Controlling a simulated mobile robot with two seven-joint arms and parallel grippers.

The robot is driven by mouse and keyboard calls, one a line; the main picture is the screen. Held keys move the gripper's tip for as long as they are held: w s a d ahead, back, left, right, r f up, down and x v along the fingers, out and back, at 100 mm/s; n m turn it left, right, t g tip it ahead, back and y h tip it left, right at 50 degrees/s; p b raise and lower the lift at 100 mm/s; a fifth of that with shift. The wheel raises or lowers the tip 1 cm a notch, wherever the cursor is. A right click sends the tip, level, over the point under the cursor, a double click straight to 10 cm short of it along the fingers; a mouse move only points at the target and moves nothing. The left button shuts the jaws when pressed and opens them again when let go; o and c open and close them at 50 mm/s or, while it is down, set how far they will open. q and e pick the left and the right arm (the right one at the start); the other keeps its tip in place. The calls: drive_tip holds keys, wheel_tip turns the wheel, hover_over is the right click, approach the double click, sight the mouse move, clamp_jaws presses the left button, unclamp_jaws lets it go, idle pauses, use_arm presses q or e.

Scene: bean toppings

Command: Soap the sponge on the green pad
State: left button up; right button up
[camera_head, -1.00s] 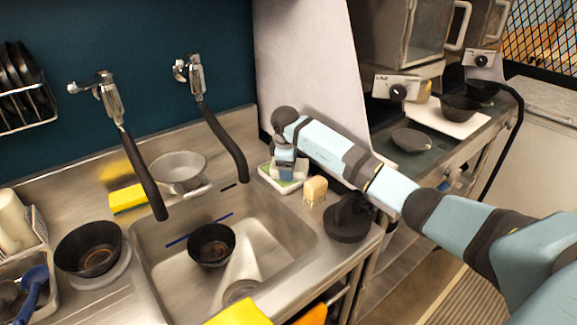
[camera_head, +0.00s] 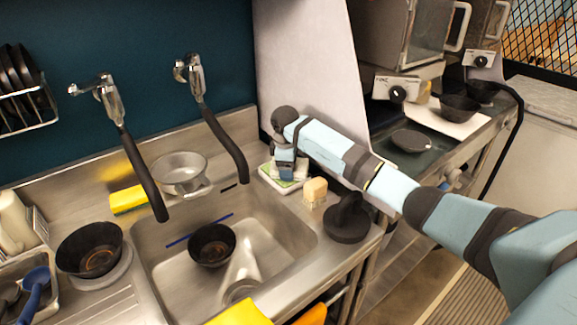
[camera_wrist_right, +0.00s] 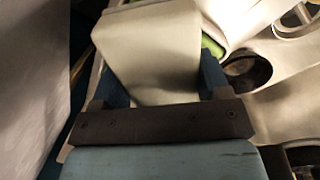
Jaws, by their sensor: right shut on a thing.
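My right gripper (camera_head: 285,172) is low over the white tray with the green pad (camera_head: 271,176), at the back right corner of the sink. It is shut on a pale block, which I take to be the sponge (camera_wrist_right: 155,55); the block fills the space between the blue fingers in the right wrist view. A bit of green (camera_wrist_right: 212,46) shows beside the block there. The gripper hides most of the pad, so I cannot tell whether the sponge touches it. My left gripper is not in view.
A beige block (camera_head: 315,188) and a dark round-based thing (camera_head: 347,222) stand right of the sink. A dark bowl (camera_head: 211,245) is in the sink basin. A yellow sponge (camera_head: 128,200) and metal pan (camera_head: 180,172) are behind it. Two faucets (camera_head: 197,75) hang over the sink.

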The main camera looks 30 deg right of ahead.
drive_tip(key=shift+r+p, duration=2.2)
drive_tip(key=shift+r, duration=1.1)
